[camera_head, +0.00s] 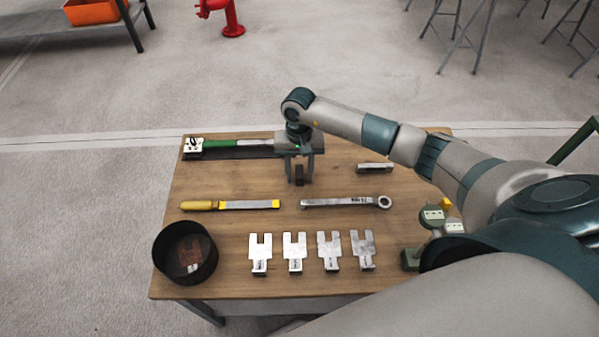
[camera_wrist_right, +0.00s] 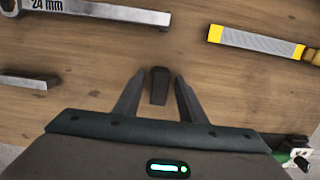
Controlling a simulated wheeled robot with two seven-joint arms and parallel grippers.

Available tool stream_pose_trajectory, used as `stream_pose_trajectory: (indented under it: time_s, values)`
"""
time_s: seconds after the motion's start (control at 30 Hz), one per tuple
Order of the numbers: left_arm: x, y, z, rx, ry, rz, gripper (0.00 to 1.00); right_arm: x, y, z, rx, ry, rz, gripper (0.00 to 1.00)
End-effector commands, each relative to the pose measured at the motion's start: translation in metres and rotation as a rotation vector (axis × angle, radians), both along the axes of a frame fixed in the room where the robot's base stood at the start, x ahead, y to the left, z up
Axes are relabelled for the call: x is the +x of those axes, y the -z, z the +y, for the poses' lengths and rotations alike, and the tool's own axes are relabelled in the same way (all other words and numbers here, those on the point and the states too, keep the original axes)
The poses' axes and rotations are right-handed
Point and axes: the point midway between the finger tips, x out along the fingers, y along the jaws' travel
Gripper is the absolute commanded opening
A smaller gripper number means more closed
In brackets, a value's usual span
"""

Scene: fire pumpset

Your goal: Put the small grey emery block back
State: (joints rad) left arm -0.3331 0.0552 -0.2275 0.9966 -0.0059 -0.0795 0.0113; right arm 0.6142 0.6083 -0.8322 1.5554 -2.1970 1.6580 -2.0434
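A small dark grey block, which looks like the emery block (camera_wrist_right: 159,86), stands out between the fingertips of my right gripper in the right wrist view. In the head view the block (camera_head: 299,175) is below the right gripper (camera_head: 299,172), over the middle of the wooden table (camera_head: 225,180). The right fingers point down, one on each side of the block. Narrow gaps show between the fingers and the block in the wrist view, so the gripper looks open around it. I cannot tell whether the block touches the tabletop. My left gripper is not in view.
A yellow-handled file (camera_head: 230,205) and a 24 mm spanner (camera_head: 345,202) lie in front of the gripper. Several slotted shims (camera_head: 260,253) and a round dark tin (camera_head: 185,253) are nearer. A grey metal bar (camera_head: 375,168) lies right; a green-handled tool (camera_head: 225,144) lies behind left.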

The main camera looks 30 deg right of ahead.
Motion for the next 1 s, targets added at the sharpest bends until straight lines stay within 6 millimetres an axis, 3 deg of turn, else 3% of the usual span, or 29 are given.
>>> stream_pose_trajectory:
  time_s: [0.37,0.5,0.6,0.7,0.83,1.0]
  values:
    - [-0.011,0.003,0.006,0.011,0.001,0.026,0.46,0.0,-0.003,0.0,0.0,0.0,0.0,0.37]
    - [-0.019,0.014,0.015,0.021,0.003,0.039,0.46,0.003,-0.017,-0.002,-0.002,-0.001,-0.004,0.37]
    - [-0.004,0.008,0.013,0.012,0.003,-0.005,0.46,0.005,-0.033,-0.003,-0.001,-0.001,-0.005,0.37]
    - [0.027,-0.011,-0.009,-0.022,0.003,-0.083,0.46,0.007,-0.052,-0.004,-0.002,0.0,-0.006,0.37]
    - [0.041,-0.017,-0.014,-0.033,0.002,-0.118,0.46,0.009,-0.075,-0.005,-0.002,-0.001,-0.005,0.37]
    - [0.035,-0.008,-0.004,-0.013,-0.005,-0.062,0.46,0.012,-0.102,-0.006,0.0,-0.001,-0.003,0.37]
